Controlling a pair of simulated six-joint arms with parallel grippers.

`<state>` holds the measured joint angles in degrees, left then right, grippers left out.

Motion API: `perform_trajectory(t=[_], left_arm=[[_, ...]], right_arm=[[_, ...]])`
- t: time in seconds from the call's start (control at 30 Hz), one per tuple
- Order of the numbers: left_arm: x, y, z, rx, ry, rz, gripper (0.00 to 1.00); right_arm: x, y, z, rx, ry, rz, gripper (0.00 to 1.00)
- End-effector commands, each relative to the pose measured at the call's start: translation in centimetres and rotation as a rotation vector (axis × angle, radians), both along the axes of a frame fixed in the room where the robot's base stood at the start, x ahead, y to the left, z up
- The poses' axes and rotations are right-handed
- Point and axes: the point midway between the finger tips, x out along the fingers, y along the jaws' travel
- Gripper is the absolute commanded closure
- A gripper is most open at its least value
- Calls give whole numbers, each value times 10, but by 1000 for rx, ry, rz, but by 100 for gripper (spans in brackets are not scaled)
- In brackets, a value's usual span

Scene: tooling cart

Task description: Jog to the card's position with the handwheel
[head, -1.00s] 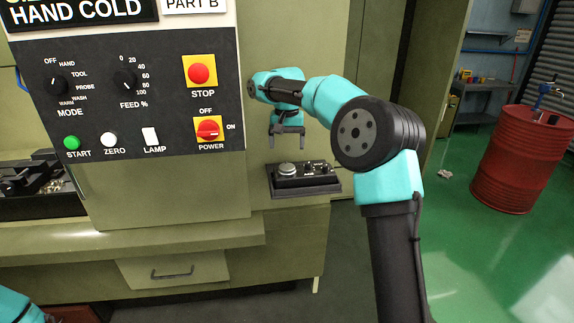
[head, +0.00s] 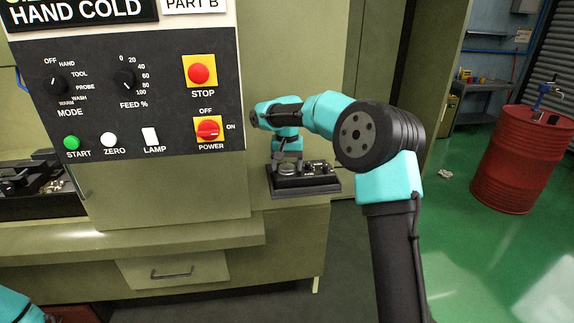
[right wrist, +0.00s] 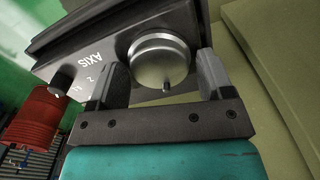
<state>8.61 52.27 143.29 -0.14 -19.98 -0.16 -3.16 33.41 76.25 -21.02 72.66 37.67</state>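The handwheel (right wrist: 160,58) is a round silver dial with a small peg, on a dark jog box (head: 318,184) beside the machine panel. In the head view the dial (head: 287,169) is partly covered by my right gripper (head: 287,160), which has come down over it. In the right wrist view my right gripper (right wrist: 163,66) is open. Its fingers stand on either side of the dial, with small gaps seeming to show. The AXIS selector knob (right wrist: 61,82) is beside the dial. A white card (head: 194,4) reading PART B is cut by the top edge. My left gripper is out of view.
The panel (head: 125,90) carries a MODE knob (head: 56,85), a FEED knob (head: 124,79), a red STOP button (head: 199,73) and a red POWER switch (head: 208,128). A black sign (head: 80,12) reads HAND COLD. A red drum (head: 520,160) stands right on the green floor.

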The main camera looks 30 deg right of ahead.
Motion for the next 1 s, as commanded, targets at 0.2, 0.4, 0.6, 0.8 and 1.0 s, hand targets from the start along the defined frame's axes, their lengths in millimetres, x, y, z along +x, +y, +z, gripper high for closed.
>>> perform_trajectory(t=[0.2, 0.4, 0.6, 0.8, 1.0], left_arm=[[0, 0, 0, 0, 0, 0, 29], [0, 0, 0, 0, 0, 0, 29], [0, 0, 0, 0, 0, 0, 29], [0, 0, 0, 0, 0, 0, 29], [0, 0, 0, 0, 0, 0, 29]], right_arm=[[0, 0, 0, 0, 0, 0, 48], [0, 0, 0, 0, 0, 0, 65], [0, 0, 0, 0, 0, 10, 65], [0, 0, 0, 0, 0, 57, 66], [0, 1, 0, 0, 0, 161, 66]])
